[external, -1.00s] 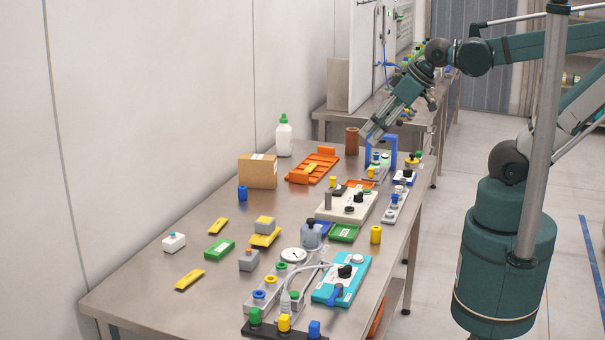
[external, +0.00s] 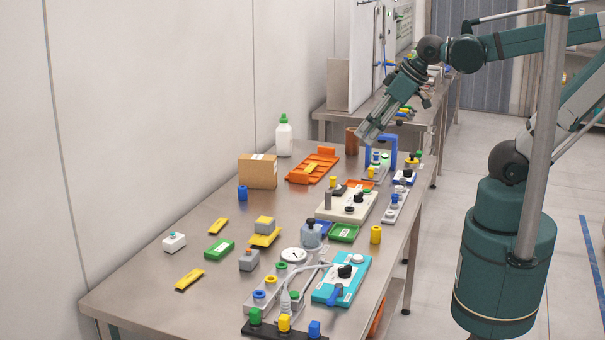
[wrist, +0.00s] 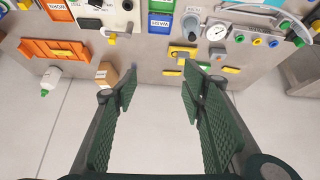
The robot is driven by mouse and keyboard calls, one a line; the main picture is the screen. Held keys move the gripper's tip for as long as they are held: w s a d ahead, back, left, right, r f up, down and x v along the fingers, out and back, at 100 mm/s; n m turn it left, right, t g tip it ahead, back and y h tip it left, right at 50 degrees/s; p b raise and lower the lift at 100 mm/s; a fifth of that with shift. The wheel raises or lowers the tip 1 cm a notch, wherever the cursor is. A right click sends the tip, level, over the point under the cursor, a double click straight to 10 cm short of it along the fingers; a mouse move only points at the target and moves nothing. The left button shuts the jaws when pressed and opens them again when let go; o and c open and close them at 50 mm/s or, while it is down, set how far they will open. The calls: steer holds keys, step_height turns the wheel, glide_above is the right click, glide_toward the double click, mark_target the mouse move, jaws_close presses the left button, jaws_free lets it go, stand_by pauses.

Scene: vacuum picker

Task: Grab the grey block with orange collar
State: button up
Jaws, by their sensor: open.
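A small grey block (external: 249,260) stands on the steel table, left of the round white gauge. A small orange patch seems to show near its top, but the collar is too small to make out clearly. In the wrist view what looks like the same grey block (wrist: 217,53) is beyond the right finger and small. My gripper (external: 363,138) is above the far part of the table, well away from the block. In the wrist view my gripper (wrist: 160,72) has its fingers apart with nothing between them.
A cardboard box (external: 258,172), a white bottle (external: 284,138) and a blue arch (external: 382,139) stand farther back. The table's near left is fairly clear.

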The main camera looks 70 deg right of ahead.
steer(key=w+a+n+g, duration=0.2)
steer(key=w+a+n, duration=0.3)
steer(key=w, duration=0.4)
steer(key=n+g+b, duration=0.1)
steer(key=n+g, duration=0.4)
steer(key=n, duration=0.8)
glide_above(248, 251)
steer(key=f, duration=2.4)
steer(key=shift+d+f, duration=0.1)
steer(key=shift+d, duration=0.1)
steer(key=shift+a+f, duration=0.3)
steer(key=shift+f, duration=0.2)
steer(key=shift+f, duration=1.3)
steer(key=shift+f, duration=0.1)
